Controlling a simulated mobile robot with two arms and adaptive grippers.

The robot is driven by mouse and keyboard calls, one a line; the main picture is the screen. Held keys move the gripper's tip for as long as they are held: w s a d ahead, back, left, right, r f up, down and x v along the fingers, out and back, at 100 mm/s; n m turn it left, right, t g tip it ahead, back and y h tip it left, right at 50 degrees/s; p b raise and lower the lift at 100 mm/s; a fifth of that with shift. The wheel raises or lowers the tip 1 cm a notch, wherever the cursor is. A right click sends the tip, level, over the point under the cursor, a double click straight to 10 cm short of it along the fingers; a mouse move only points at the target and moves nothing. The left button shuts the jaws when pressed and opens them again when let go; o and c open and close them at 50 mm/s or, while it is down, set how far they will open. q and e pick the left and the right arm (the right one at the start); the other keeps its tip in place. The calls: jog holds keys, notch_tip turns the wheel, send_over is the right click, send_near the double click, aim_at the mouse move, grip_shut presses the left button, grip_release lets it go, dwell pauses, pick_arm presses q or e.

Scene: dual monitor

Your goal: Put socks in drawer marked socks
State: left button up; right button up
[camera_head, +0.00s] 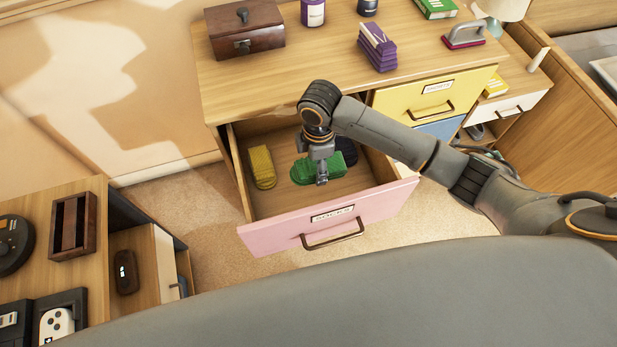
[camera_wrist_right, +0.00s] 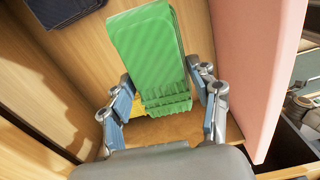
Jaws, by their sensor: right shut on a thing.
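The pink drawer (camera_head: 280,229) labelled "SOCKS" is pulled open from the dresser. A folded yellow pair of socks (camera_head: 262,167) lies inside at the left. A dark folded pair (camera_head: 346,150) lies at the right rear and also shows at the top left of the right wrist view (camera_wrist_right: 60,10). My right gripper (camera_head: 321,178) is down in the drawer, shut on the folded green socks (camera_wrist_right: 147,45). The green socks also show in the head view (camera_head: 302,170), between the yellow and dark pairs. I cannot tell whether they touch the drawer bottom. My left gripper is not in view.
A purple folded stack (camera_head: 378,46) and a wooden box (camera_head: 243,28) stand on the dresser top (camera_head: 300,65). A yellow drawer (camera_head: 430,95) beside the open one is closed. A shelf unit (camera_head: 30,198) stands at the left. Carpet (camera_head: 205,225) is clear between them.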

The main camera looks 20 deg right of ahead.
send_over(315, 193)
jog(key=shift+n, duration=0.3)
notch_tip(315, 193, down, 7)
jog(key=shift+f, duration=0.1)
jog(key=shift+w+f+b, duration=0.1)
jog(key=shift+f+b, duration=0.3)
jog(key=shift+f, duration=1.8)
jog(key=shift+f, duration=0.1)
jog(key=o, duration=1.1)
jog(key=shift+o, duration=0.2)
notch_tip(315, 193, up, 12)
jog(key=shift+r+p, duration=0.15)
jog(key=shift+p, duration=0.35)
